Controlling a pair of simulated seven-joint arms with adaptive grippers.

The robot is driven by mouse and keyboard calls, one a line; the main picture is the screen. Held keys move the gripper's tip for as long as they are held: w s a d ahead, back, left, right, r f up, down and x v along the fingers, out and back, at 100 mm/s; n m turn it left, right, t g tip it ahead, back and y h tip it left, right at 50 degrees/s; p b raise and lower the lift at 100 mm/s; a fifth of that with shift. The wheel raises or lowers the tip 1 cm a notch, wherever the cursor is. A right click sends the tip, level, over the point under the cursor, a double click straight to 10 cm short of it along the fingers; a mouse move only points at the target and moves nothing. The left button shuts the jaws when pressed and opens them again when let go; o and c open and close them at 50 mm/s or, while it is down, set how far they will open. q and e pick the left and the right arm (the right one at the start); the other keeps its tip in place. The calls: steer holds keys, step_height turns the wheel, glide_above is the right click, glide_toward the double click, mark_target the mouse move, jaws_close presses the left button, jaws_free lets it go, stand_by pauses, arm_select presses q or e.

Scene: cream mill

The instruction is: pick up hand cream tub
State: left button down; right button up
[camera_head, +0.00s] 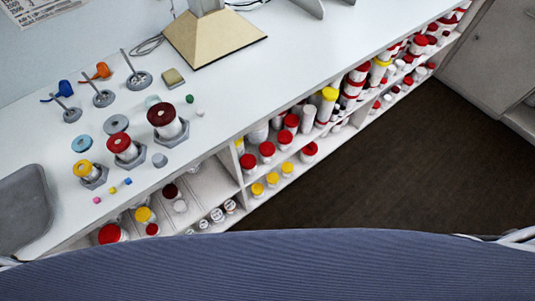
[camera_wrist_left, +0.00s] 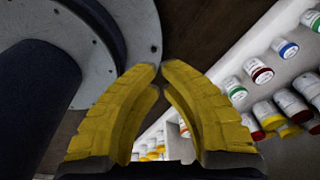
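Several white tubs with coloured lids are in view, and I cannot tell which is the hand cream tub. In the head view, a dark-red-lidded tub (camera_head: 164,117), a red-lidded tub (camera_head: 122,146) and a yellow-topped tub (camera_head: 84,170) stand on grey hexagonal bases on the white counter. My left gripper (camera_wrist_left: 161,75) shows only in the left wrist view. Its yellow fingers are apart with a narrow gap at the tips and nothing between them. Lidded tubs (camera_wrist_left: 258,71) on shelves lie beyond and to its right, apart from it. My right gripper is not in view.
Shelves under the counter (camera_head: 300,45) hold many red- and yellow-lidded tubs (camera_head: 267,150). A grey tray (camera_head: 24,208) is at the counter's left end. Small stands (camera_head: 139,80) and a beige pyramid-shaped base (camera_head: 214,38) stand behind. Dark floor (camera_head: 400,150) is clear.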

arm_select(q)
steer(key=c, duration=0.5)
jaws_free()
steer(key=shift+w, duration=0.15)
